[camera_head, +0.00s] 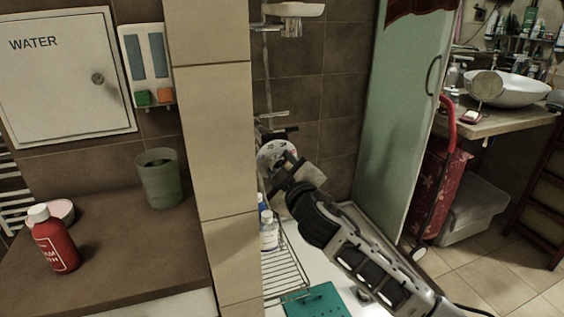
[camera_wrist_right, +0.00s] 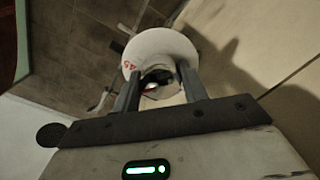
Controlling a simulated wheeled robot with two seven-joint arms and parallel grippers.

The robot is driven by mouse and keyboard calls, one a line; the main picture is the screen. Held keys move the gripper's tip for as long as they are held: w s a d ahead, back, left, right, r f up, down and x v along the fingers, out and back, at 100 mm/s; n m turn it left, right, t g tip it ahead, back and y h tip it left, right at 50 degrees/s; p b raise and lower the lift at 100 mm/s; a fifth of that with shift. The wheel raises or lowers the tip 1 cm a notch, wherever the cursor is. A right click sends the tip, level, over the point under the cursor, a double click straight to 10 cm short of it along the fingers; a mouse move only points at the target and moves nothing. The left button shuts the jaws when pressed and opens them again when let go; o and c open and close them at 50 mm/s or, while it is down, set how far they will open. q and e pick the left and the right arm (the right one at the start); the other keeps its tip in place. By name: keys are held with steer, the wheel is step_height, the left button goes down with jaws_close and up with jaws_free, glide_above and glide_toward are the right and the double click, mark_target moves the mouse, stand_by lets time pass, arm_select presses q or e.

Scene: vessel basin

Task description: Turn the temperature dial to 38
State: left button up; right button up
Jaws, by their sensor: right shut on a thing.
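The temperature dial (camera_head: 270,153) is a pale round disc on the tiled shower wall, beside the beige pillar. In the right wrist view the dial (camera_wrist_right: 160,45) fills the top middle, and a red 45 shows on its left side. The other markings and the current setting cannot be read. My right gripper (camera_head: 284,168) reaches up to the dial from the lower right. In the right wrist view its two fingers (camera_wrist_right: 158,80) are shut on the dial's middle part. The fingers hide part of the dial in the head view. My left gripper is not in view.
A wire rack (camera_head: 285,268) with bottles (camera_head: 269,233) is below the dial. The beige tiled pillar (camera_head: 212,140) stands close at its left. A glass door (camera_head: 405,100) is to the right. A red bottle (camera_head: 56,243) and a grey-green cup (camera_head: 160,180) stand on the brown ledge.

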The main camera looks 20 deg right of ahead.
steer(key=shift+n+p, duration=0.4)
steer(key=shift+n, duration=0.6)
steer(key=o, duration=1)
steer(key=shift+s, duration=0.15)
steer(key=s+b, duration=0.1)
steer(key=s, duration=1.4)
steer(key=shift+s+d+b, duration=0.25)
steer(key=shift+s+b, duration=0.1)
